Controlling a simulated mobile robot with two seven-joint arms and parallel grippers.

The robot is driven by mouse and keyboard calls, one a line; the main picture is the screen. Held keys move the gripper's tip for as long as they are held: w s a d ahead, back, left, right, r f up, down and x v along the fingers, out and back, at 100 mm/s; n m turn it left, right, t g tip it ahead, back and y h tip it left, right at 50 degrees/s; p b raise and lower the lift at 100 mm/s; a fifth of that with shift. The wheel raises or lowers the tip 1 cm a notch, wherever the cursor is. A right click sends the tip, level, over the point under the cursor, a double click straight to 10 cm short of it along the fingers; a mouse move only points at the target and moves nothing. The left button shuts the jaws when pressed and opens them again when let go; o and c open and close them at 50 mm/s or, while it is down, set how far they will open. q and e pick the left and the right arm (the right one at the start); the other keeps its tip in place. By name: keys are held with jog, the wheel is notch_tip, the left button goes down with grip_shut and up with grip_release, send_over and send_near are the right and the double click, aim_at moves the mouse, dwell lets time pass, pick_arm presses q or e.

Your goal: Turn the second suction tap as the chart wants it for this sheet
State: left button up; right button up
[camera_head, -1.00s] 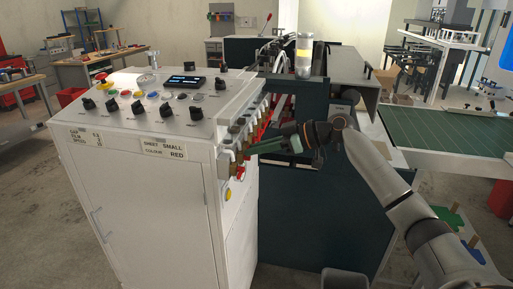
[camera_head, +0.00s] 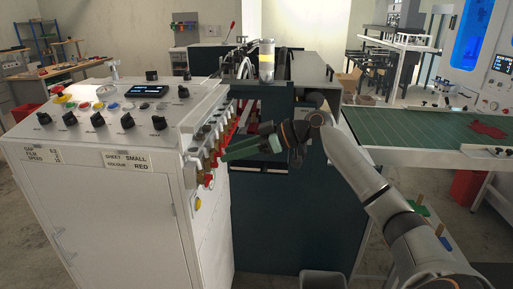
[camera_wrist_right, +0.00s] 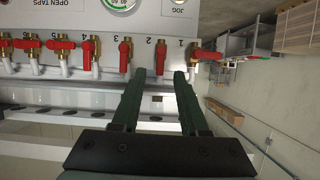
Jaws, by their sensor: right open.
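The suction taps sit in a row on the side of the white cabinet, with red handles and numbers beside them. In the right wrist view, the second tap (camera_wrist_right: 160,57) has its handle in line with the image's vertical, like the third tap (camera_wrist_right: 125,54). The first tap's handle (camera_wrist_right: 206,54) lies sideways. My right gripper (camera_wrist_right: 158,76) is open and empty, its green fingers on either side of the second tap's line, seemingly short of it. In the head view my right gripper (camera_head: 224,154) is close beside the taps. My left gripper is out of view.
An "OPEN TAPS" plate (camera_wrist_right: 58,4) is cut off at the wrist view's top. The control cabinet (camera_head: 110,215) has knobs on top. A dark machine body (camera_head: 285,225) stands beyond the taps, and a green-topped table (camera_head: 400,128) is at right.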

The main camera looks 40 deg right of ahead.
jog(key=b+v, duration=0.2)
jog(key=v, duration=0.7)
jog(key=shift+s+b, duration=0.2)
jog(key=shift+b, duration=0.1)
